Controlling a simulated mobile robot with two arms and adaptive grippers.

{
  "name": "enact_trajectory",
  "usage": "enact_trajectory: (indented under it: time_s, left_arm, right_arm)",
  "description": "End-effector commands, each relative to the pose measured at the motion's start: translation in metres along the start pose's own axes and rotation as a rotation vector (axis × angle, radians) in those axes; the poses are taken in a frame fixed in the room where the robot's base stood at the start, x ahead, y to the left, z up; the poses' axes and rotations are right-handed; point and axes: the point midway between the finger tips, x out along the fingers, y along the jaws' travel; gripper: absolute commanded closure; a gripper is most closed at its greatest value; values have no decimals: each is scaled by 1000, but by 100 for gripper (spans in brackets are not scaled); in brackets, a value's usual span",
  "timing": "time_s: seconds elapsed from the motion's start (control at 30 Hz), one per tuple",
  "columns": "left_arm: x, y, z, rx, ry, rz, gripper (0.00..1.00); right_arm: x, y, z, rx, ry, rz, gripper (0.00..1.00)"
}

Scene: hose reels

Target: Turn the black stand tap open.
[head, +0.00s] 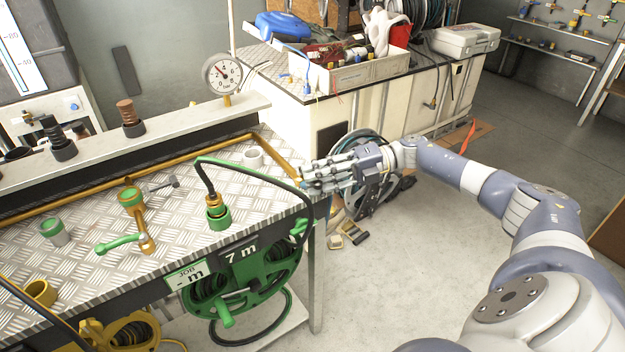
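A small dark grey fitting with a short arm and round knob (163,185) lies or stands on the tread-plate bench; I cannot tell for sure that it is the black stand tap. Nearer stands an orange-brown tap (146,238) with a green lever (118,244) pointing left. My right gripper (306,178) reaches in from the right, at the bench's right end, with its fingers pointing left. It is well to the right of both fittings and touches neither. Its finger gap is unclear and I see nothing held. My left gripper is not in view.
A black hose arches to a green connector (218,213) between the gripper and the taps. A green hose reel (243,285) hangs at the bench front. The floor (400,265) is mostly clear.

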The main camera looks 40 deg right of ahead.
Motion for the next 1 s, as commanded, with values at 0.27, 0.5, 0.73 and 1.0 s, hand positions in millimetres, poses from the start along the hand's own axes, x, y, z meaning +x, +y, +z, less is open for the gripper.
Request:
enact_trajectory:
  time_s: [0.27, 0.5, 0.73, 1.0]
  left_arm:
    - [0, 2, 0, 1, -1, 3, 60]
    - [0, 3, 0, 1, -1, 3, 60]
    - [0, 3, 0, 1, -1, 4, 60]
    - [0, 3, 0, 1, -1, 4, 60]
  right_arm:
    - [-59, -1, 1, 1, -5, -2, 69]
    - [-97, 0, 1, -2, -2, -2, 69]
    - [-108, 0, 0, -1, 1, -1, 69]
    - [-107, 0, 0, -1, 1, -1, 69]
